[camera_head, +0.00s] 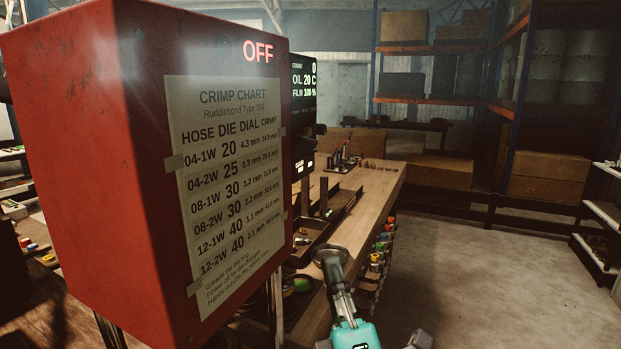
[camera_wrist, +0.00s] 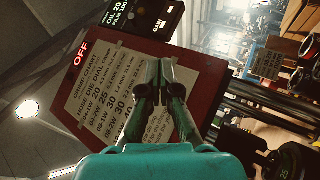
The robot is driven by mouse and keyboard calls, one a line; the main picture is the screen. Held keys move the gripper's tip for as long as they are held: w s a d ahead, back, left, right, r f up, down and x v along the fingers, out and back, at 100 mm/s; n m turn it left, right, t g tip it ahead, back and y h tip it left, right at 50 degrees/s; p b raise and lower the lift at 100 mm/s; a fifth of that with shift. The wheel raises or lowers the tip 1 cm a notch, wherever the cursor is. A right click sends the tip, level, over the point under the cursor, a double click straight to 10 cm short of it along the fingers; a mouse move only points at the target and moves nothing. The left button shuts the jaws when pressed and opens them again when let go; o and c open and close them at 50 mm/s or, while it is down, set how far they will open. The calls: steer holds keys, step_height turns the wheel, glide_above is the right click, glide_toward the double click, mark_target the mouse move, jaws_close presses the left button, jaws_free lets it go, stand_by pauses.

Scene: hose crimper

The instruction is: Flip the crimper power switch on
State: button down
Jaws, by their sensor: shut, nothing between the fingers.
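The red crimper housing (camera_head: 90,150) fills the left of the head view, with a taped crimp chart (camera_head: 232,185) on its front. A lit red OFF sign (camera_head: 258,50) glows at its upper right. In the wrist view the same OFF sign (camera_wrist: 81,53) and chart (camera_wrist: 115,85) appear tilted, behind my gripper (camera_wrist: 157,72). The two fingers are together and empty, overlapping the chart in the picture. I cannot tell how far they are from the panel. In the head view my gripper's teal body shows at the bottom, right of the housing. I cannot make out a power switch.
A dark display (camera_head: 303,80) reading OIL 20 C stands behind the housing. A wooden bench (camera_head: 370,190) runs back to the right, with trays and small coloured parts along its edge. Shelving with boxes (camera_head: 405,25) is at the back. The concrete floor (camera_head: 480,260) at right is clear.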

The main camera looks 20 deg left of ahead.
step_height(320, 180, up, 6)
steer(key=a+n+y, duration=0.1)
steer(key=a+n, duration=0.1)
steer(key=a, duration=0.1)
steer(key=shift+s+y, duration=0.3)
steer(key=shift+y, duration=0.1)
steer(key=shift+f, duration=0.1)
glide_toward(299, 139)
steer(key=a, duration=0.1)
steer(key=a+r, duration=0.1)
steer(key=a, duration=0.1)
steer(key=shift+w+r, duration=0.35)
steer(key=shift+w+d+r, duration=0.2)
steer(key=shift+w+r, duration=0.1)
steer(key=shift+w, duration=0.15)
steer(key=shift+w+d+r, duration=0.2)
steer(key=shift+w+r, duration=0.05)
steer(key=shift+w, duration=0.2)
steer(key=shift+w+d+r, duration=0.1)
steer(key=shift+w+r, duration=0.25)
steer(key=shift+w, duration=0.2)
